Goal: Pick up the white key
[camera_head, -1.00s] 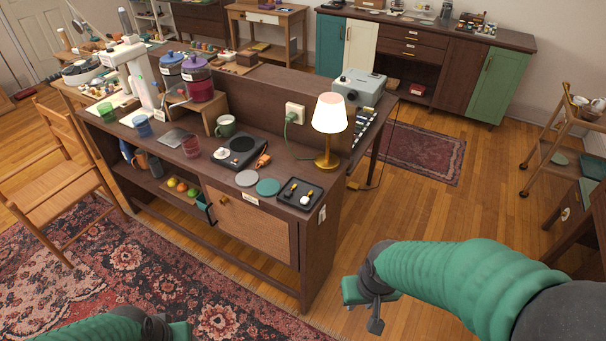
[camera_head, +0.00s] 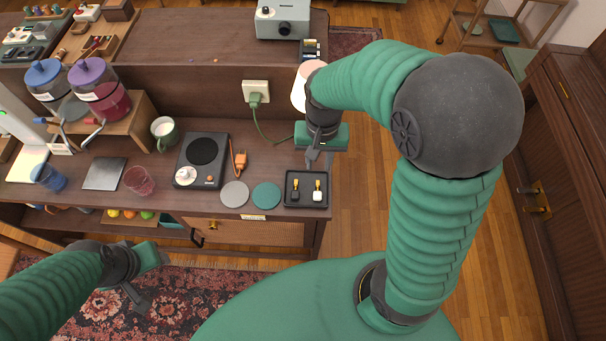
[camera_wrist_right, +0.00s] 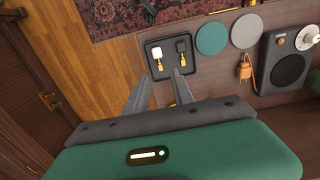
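The white key (camera_head: 317,195) lies in a small black tray (camera_head: 305,204) at the counter's right front corner, right of a black key (camera_head: 295,194). In the right wrist view the white key (camera_wrist_right: 156,54) is on the left of the tray and the black key (camera_wrist_right: 181,47) on the right. My right gripper (camera_head: 318,165) is above the counter just behind the tray, fingers pointing down. Its two fingers (camera_wrist_right: 158,90) are apart with nothing between them. My left gripper (camera_head: 148,278) hangs over the rug, away from the counter; its finger opening is unclear.
Teal (camera_head: 266,195) and grey (camera_head: 235,194) discs lie left of the tray. A lamp (camera_head: 300,92) stands partly hidden behind my right arm.

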